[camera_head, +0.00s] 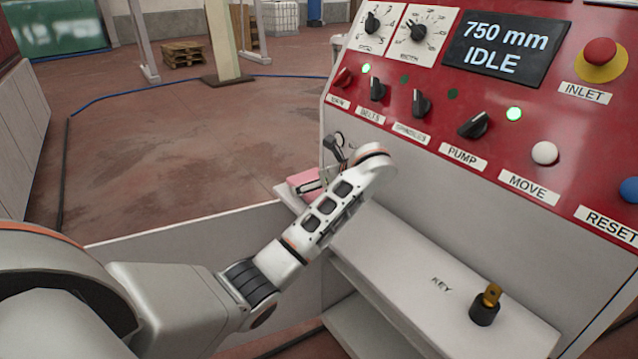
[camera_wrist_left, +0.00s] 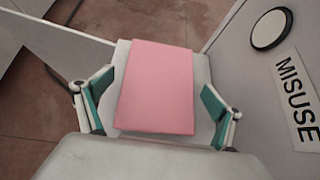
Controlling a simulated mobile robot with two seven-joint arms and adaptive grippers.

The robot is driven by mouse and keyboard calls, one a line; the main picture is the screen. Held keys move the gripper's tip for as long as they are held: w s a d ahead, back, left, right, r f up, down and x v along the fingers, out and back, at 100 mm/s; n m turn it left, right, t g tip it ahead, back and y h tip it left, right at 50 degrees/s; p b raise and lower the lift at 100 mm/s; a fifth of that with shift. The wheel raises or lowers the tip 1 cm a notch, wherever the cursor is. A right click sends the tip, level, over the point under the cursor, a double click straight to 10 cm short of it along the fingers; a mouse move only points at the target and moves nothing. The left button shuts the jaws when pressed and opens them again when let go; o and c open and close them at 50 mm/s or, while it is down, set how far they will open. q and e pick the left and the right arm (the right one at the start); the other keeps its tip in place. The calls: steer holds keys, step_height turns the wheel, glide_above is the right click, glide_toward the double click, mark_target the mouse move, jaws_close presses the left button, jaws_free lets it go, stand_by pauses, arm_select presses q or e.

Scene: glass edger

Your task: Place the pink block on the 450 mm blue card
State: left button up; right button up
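The pink block (camera_head: 303,180) is partly hidden behind my left arm in the head view, at the far end of a pale ledge beside the red control panel. In the left wrist view the pink block (camera_wrist_left: 158,92) lies flat on a pale surface, its broad face toward the camera. My left gripper (camera_wrist_left: 160,86) is open, one teal-padded finger on each side of the block. Gaps show between both pads and the block's edges. I see no blue card in either view. My right gripper is not in view.
The control panel (camera_head: 440,95) rises right beside my left wrist, with knobs, buttons and a display reading 750 mm IDLE. A brass key (camera_head: 491,294) stands in a black holder on the white shelf (camera_head: 415,275). Open floor (camera_head: 190,165) lies left of the ledge.

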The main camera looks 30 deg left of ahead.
arm_select(q)
steer(key=shift+r, duration=0.1)
steer(key=v, duration=1.2)
steer(key=shift+b, duration=0.35)
steer(key=shift+s, duration=0.1)
